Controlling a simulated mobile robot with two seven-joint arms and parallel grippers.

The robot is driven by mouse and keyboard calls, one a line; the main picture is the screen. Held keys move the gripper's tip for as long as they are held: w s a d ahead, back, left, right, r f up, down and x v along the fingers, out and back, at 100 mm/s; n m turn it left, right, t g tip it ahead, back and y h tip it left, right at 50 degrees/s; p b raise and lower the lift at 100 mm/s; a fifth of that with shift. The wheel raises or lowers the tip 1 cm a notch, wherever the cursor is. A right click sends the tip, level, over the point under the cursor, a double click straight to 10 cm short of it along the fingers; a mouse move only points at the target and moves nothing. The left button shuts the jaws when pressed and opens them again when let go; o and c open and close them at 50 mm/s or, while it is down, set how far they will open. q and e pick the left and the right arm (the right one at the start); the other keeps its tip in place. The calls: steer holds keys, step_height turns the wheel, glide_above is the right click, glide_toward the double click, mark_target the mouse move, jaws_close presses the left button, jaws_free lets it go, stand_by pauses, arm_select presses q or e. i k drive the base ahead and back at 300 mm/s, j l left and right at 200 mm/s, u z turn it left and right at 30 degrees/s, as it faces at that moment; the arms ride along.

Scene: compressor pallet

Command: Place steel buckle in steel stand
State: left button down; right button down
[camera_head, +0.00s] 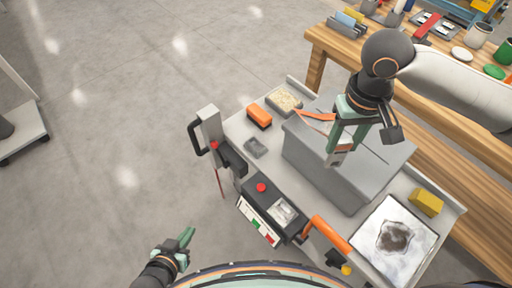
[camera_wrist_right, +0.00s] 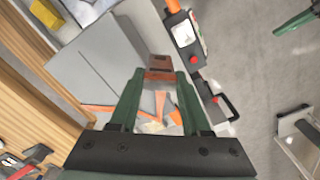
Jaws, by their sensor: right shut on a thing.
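My right gripper (camera_head: 340,148) is above the large grey box on the cart, fingers pointing down. It is shut on a small steel buckle (camera_head: 336,159), held at the fingertips. In the right wrist view the buckle (camera_wrist_right: 160,67) sits between the green fingers and looks reddish-brown. A small grey metal piece with a recess (camera_head: 255,147) lies on the cart left of the box; it may be the steel stand, but I cannot be sure. My left gripper (camera_head: 186,238) is empty over the floor at lower left; its finger gap is unclear.
The grey box (camera_head: 330,165) fills the cart's middle. An orange strap (camera_head: 316,117) shows beside my right gripper. An orange block (camera_head: 259,116), a pellet tray (camera_head: 284,101), a black device (camera_head: 262,205), an orange-handled tool (camera_head: 330,236) and a yellow block (camera_head: 426,202) surround it.

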mark_target(256, 147)
steer(key=k, duration=0.55)
steer(key=z, duration=1.1)
steer(key=i+j, duration=0.15)
steer(key=j, duration=0.25)
steer(key=i+j, duration=0.1)
steer(key=j, duration=0.3)
steer(key=i+j, duration=0.15)
steer(key=j, duration=0.2)
steer(key=i+j, duration=0.1)
steer(key=j, duration=0.3)
steer(key=i+j, duration=0.15)
steer(key=j, duration=0.25)
steer(key=i+j+z, duration=0.1)
steer(key=j, duration=0.3)
steer(key=i+j, duration=0.1)
steer(key=j, duration=0.3)
